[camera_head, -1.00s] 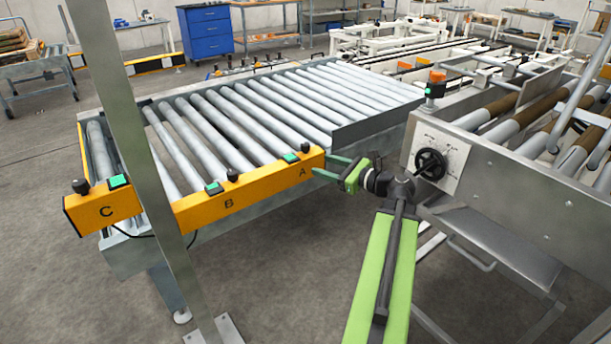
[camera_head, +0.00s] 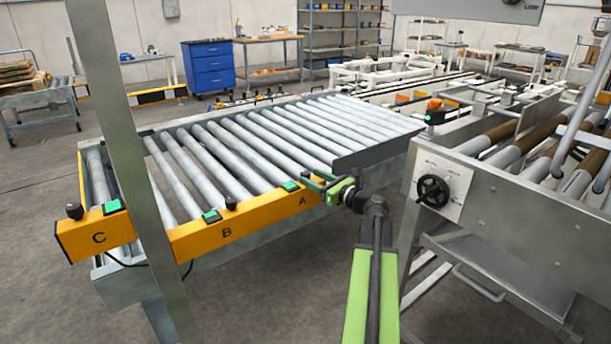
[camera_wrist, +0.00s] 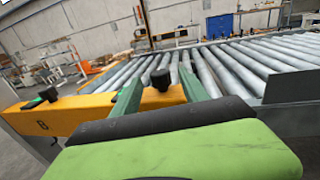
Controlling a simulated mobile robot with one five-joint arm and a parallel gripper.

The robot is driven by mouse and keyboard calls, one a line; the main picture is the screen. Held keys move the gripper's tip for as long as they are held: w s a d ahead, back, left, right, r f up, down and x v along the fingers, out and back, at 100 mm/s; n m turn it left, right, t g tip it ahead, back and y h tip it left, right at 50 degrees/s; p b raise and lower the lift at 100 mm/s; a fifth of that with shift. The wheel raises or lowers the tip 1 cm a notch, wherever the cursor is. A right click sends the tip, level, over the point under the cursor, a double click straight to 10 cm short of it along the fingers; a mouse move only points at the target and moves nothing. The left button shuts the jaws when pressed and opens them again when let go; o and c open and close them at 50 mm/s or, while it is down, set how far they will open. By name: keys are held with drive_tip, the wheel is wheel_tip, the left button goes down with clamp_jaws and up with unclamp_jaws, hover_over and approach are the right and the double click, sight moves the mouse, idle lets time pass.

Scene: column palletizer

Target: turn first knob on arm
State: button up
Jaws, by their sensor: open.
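The orange bar (camera_head: 245,223) at the end of the roller conveyor carries black knobs and green buttons by the letters A and B. My gripper (camera_head: 313,181) is at the A end of this bar, open, with green fingers. In the wrist view a black knob (camera_wrist: 160,79) stands upright between my two fingers (camera_wrist: 158,88), with a gap on each side. In the head view this knob is hard to make out behind my fingers. The B knob (camera_head: 231,203) is further left. A separate orange block C (camera_head: 95,236) has its own knob (camera_head: 74,211).
A steel post (camera_head: 142,180) stands in front, between C and B. A steel side plate (camera_head: 375,152) rises beside the rollers. Open floor lies in front.

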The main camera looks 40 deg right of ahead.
sight(309, 176)
drive_tip(key=shift+w+a, duration=0.15)
drive_tip(key=shift+w, duration=1.8)
drive_tip(key=shift+c, duration=0.3)
clamp_jaws()
